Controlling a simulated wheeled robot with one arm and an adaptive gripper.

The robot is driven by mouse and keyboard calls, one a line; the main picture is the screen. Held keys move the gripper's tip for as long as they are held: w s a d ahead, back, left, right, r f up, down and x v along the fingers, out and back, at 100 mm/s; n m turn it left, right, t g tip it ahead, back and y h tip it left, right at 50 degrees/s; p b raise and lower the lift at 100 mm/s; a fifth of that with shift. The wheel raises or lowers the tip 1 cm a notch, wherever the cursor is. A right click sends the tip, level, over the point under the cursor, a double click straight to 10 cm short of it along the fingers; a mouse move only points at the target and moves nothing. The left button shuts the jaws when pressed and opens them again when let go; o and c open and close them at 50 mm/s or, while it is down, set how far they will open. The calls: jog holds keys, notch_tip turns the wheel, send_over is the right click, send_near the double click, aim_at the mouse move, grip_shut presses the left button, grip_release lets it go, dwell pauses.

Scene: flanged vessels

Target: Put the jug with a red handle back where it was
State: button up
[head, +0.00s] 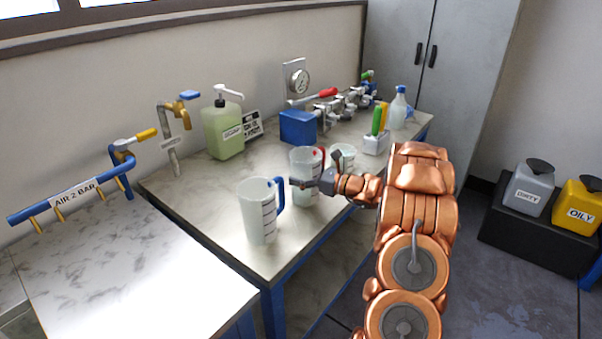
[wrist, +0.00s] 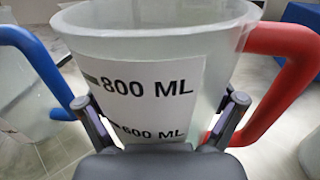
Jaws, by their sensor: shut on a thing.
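The jug with a red handle (head: 306,166) stands upright at the bench's front edge in the head view, beside the jug with a blue handle. In the wrist view the jug (wrist: 150,85) fills the middle, with "800 ML" and "600 ML" marks on its label and its red handle (wrist: 285,75) at the right. My gripper (wrist: 160,120) has one finger on each side of the jug and is shut on its body; it also shows in the head view (head: 312,183). I cannot tell whether the jug's base touches the bench.
The jug with a blue handle (head: 258,212) stands close at the left. A smaller clear beaker (head: 343,158) is at the right. A blue box (head: 298,127), a green soap bottle (head: 223,130) and valves are behind. The bench top (head: 215,195) is bare at the left.

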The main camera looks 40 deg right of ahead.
jog(key=o, duration=1.1)
jog(key=shift+f, duration=0.1)
jog(key=shift+c, duration=0.2)
jog(key=shift+s+d, duration=0.1)
jog(key=b+v, duration=0.2)
jog(key=v, duration=1)
